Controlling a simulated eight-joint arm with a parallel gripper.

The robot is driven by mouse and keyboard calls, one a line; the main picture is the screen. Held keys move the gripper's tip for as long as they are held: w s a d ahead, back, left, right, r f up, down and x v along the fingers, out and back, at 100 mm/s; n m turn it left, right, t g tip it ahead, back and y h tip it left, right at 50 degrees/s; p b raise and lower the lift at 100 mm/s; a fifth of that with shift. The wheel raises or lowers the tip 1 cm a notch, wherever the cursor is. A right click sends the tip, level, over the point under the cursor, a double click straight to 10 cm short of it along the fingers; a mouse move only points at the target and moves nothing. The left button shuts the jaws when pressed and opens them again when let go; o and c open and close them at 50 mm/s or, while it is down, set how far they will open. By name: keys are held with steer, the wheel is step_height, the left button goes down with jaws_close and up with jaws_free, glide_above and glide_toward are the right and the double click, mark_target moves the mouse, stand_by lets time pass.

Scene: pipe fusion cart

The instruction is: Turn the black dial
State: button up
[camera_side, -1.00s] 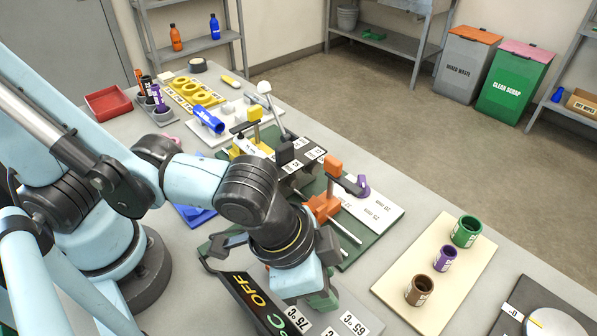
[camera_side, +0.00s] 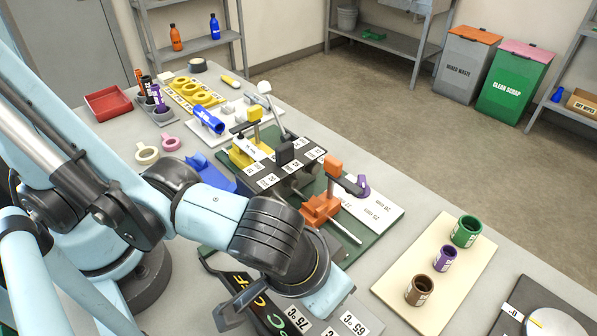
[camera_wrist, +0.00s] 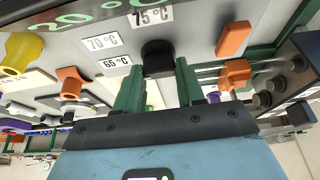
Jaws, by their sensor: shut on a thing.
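The black dial (camera_wrist: 157,56) stands on a grey panel with white labels reading 65, 70 and 75 °C in the wrist view. My gripper (camera_wrist: 158,78) has its two green fingers on either side of the dial and is shut on it. Green characters, "20 °C" as far as they show, are on the dark display (camera_wrist: 75,18) beside the labels. In the side view my arm hides the dial and my fingertips; the panel's 75 °C label (camera_side: 299,319) shows at the bottom.
Behind my wrist is a green-based rig with an orange clamp (camera_side: 320,207) and a yellow clamp (camera_side: 245,152). A cream board (camera_side: 408,300) with green, purple and brown rings lies to the right. A red tray (camera_side: 108,106) is at far left.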

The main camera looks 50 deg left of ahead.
steer(key=shift+w, duration=0.1)
stand_by(0.4)
steer(key=o, duration=1)
steer(key=shift+o, duration=0.2)
